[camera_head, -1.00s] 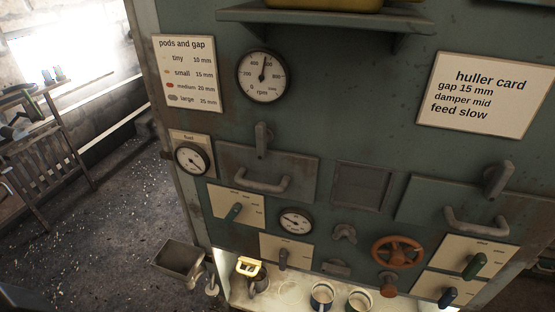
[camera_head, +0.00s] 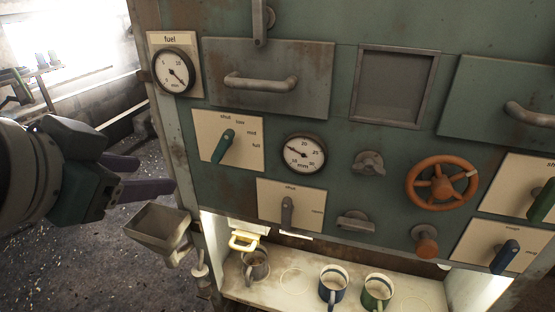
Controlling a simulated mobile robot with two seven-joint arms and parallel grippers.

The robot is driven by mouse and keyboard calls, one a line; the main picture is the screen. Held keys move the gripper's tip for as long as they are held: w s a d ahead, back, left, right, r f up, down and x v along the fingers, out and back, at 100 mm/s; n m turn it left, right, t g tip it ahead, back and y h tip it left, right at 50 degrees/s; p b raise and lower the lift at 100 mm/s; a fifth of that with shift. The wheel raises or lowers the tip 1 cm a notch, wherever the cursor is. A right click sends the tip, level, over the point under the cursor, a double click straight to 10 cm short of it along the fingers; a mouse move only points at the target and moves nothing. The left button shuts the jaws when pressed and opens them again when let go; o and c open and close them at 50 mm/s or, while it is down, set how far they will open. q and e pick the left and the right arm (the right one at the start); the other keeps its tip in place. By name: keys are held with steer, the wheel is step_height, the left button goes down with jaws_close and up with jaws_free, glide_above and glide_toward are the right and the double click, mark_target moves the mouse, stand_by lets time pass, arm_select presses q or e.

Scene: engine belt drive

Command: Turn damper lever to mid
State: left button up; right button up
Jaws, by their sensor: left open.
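A green lever (camera_head: 223,146) sits on a cream plate (camera_head: 251,156) marked shut, mid and full, with one more label too small to read surely. The lever tilts up and slightly right, toward the upper labels, left of the mid mark. I take this to be the damper lever; no damper name is readable. My left gripper (camera_head: 150,175) is in from the left, open and empty, with its two dark fingers pointing right. It is left of the panel edge, apart from the lever. My right gripper is not in view.
A fuel gauge (camera_head: 174,72) and drawer handle (camera_head: 261,82) are above the lever. A round gauge (camera_head: 303,153) is to its right, and a grey lever (camera_head: 287,212) is below right. An orange handwheel (camera_head: 441,182), a hopper (camera_head: 158,232) and mugs on a shelf are nearby.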

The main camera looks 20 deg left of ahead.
arm_select(q)
steer(key=w+a+f+m+t+b, duration=0.1)
steer(key=w+a+f+t+b, duration=0.15)
steer(key=w+f+b, duration=0.65)
steer(key=m+t+h+b, duration=0.2)
steer(key=t+b, duration=0.3)
steer(key=b, duration=1)
glide_toward(219, 151)
steer(key=w, duration=0.8)
steer(key=shift+w+d+r, duration=0.1)
steer(key=shift+w+d, duration=0.05)
steer(key=shift+w, duration=0.2)
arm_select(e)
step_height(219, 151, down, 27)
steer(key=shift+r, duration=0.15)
arm_select(q)
jaws_close()
